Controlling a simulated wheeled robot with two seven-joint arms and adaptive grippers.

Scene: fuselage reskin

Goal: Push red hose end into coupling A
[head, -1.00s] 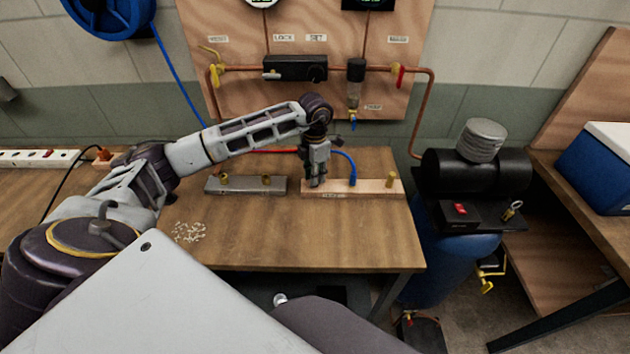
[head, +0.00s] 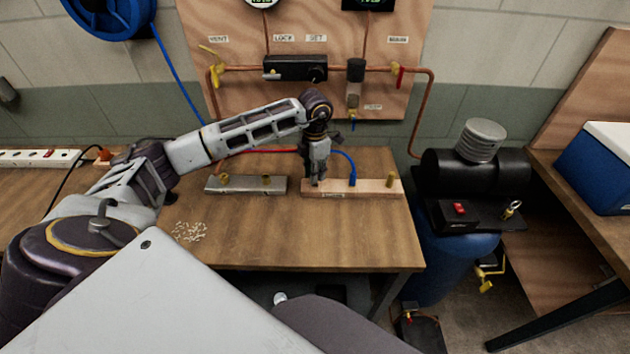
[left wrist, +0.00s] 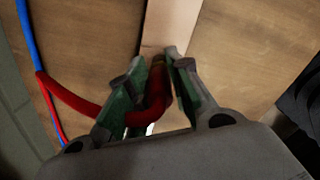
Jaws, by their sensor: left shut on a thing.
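My left gripper (head: 317,182) is over the left end of a wooden block (head: 375,187) on the workbench. In the left wrist view, its fingers (left wrist: 165,75) are shut on the red hose (left wrist: 75,98), near the hose end. The hose bends between the fingers, and a small brass-coloured part shows at its tip over the wooden block (left wrist: 172,25). I cannot tell whether the tip is in a coupling. A grey metal block (head: 245,187) with two brass fittings stands to the left; no label marks coupling A legibly. My right gripper is not in view.
A blue hose end (head: 352,178) stands upright in the wooden block beside my gripper, with a brass fitting (head: 390,178) to its right. Small pale pieces (head: 188,231) lie on the bench. The bench front (head: 320,235) is clear.

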